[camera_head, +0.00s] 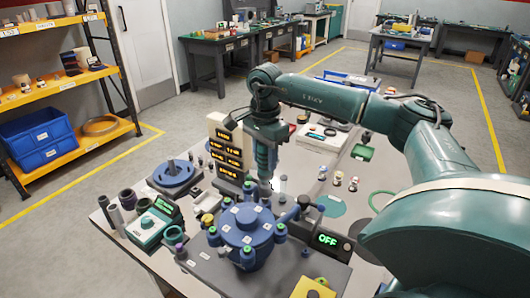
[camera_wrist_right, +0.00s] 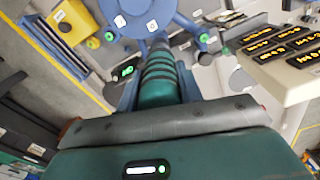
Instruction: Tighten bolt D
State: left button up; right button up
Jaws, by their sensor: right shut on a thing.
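My right gripper (camera_head: 266,140) reaches down over the bench and is shut on a teal driver-like tool (camera_head: 265,160) with dark bands. The tool also shows in the right wrist view (camera_wrist_right: 160,75), between the fingers. It points down at the far right side of the blue round vessel (camera_head: 246,226), near one of its rim lugs. Whether its tip touches a bolt cannot be told. Several bolts with green tops, such as the near one (camera_head: 247,254), ring the vessel. Their letters are too small to read. My left gripper is not in view.
A stack of orange-lit displays (camera_head: 226,150) stands behind the vessel. A box reading OFF (camera_head: 327,240) is at its right and a teal instrument (camera_head: 150,226) at its left. A blue round flange (camera_head: 174,174) lies farther back left. Small parts are scattered behind right.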

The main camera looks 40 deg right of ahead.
jog(key=shift+f, duration=0.1)
jog(key=shift+a, duration=0.1)
dwell(0.6)
dwell(0.4)
jog(key=shift+f, duration=0.5)
dwell(0.5)
jog(key=shift+f+b, duration=0.2)
jog(key=shift+b, duration=0.2)
jog(key=shift+f, duration=0.6)
dwell(1.0)
